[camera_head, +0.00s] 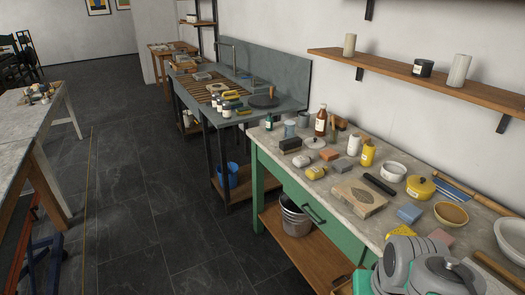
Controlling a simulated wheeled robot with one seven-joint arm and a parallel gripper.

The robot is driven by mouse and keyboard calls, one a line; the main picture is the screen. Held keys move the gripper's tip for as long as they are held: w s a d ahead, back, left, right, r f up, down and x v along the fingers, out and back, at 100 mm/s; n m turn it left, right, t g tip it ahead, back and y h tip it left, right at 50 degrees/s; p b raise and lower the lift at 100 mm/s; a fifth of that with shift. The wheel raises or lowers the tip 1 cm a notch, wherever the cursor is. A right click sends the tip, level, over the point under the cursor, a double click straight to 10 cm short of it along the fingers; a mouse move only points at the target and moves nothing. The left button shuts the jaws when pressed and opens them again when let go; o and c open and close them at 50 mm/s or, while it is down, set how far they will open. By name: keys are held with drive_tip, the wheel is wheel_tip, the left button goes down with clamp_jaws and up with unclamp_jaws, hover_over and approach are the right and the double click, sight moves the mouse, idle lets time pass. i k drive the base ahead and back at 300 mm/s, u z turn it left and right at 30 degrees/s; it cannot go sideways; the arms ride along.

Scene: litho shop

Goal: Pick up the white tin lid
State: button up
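A white round lid with a small dark knob (315,142), which looks like the white tin lid, lies on the worktop of the green table (382,228), toward its far end. A brown bottle (321,121) stands behind it. A white round tin (392,172) stands farther right on the same worktop. Grey and teal parts of my arm fill the bottom right corner, over the near end of the table. My gripper's fingers do not show.
Around the lid are a dark block (290,145), a white bottle (354,145) and a yellow bottle (367,153). A carved block (358,197) lies nearer. A wooden shelf (430,79) hangs above. The dark floor (190,220) left of the table is clear.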

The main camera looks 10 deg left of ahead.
sight(313, 143)
drive_tip(key=u, duration=0.75)
drive_tip(key=i, duration=0.8)
drive_tip(key=u, duration=0.9)
drive_tip(key=i, duration=2.25)
drive_tip(key=z, duration=1.55)
drive_tip(key=i, duration=0.65)
drive_tip(key=z, duration=0.6)
